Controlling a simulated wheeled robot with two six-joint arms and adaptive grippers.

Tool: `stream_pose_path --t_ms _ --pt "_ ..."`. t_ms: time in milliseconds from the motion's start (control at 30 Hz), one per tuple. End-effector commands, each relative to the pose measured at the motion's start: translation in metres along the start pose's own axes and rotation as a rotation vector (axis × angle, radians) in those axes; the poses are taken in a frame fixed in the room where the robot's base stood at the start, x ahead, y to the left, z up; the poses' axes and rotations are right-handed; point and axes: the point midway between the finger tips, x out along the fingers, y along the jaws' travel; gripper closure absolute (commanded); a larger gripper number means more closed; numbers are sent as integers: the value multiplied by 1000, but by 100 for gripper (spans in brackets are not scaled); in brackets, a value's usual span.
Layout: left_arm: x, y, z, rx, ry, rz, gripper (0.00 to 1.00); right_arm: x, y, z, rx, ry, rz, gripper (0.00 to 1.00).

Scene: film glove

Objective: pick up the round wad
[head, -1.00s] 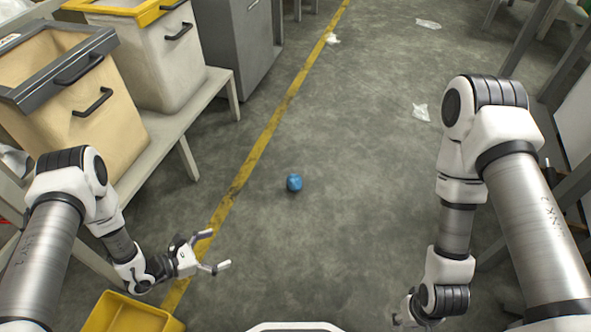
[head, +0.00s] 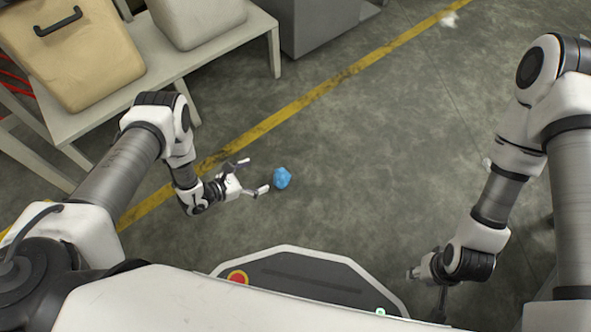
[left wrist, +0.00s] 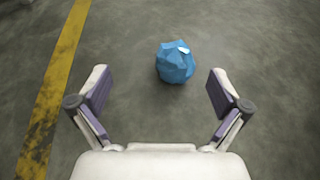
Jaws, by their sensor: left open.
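The round wad (head: 282,178) is a blue, crumpled, faceted ball on the grey concrete floor. In the left wrist view the wad (left wrist: 175,63) lies ahead of the fingertips, a little right of centre, with a small pale patch on top. My left gripper (head: 257,176) is open and empty, just left of the wad in the head view. In the left wrist view its two fingers (left wrist: 158,80) are spread wide with the wad beyond them, not between them. My right gripper (head: 412,273) hangs low at the right; its fingers are too hidden to judge.
A yellow floor line (head: 290,108) runs diagonally behind my left gripper. A bench (head: 150,62) with a beige bin (head: 75,50) and a pale bin (head: 195,20) stands at upper left. A grey cabinet (head: 318,28) is beside it. The floor around the wad is clear.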

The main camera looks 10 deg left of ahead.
Motion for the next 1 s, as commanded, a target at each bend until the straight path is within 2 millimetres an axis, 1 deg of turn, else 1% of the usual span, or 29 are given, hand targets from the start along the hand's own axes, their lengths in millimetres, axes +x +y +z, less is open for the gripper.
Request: stream_pose_path --t_ms 33,167,233,467,600,700,900,933,967,1000 --pt "1 -8 -14 -8 10 -9 0 7 0 0 0 0 0 60" --pt "-1 -20 -28 -21 24 -21 0 10 0 0 0 -1 0 60" --pt "5 -22 -31 -23 27 -24 0 14 0 0 0 0 0 60" --pt "34 -23 -32 -23 26 -25 0 32 1 -1 4 3 0 60" --pt "61 -24 -32 -21 24 -25 0 55 1 -2 8 6 1 60" --pt "74 -24 -31 -23 27 -24 0 60 2 -2 10 7 1 60" --pt "75 -24 -26 -24 28 -23 0 57 2 -3 11 8 1 60" --pt "75 -24 -26 -24 28 -23 4 57 1 -3 11 8 1 60" --pt "75 -24 -26 -24 28 -23 14 57 1 -3 11 8 1 60" --pt "75 -24 -26 -24 28 -23 28 57 1 -3 11 8 1 60"
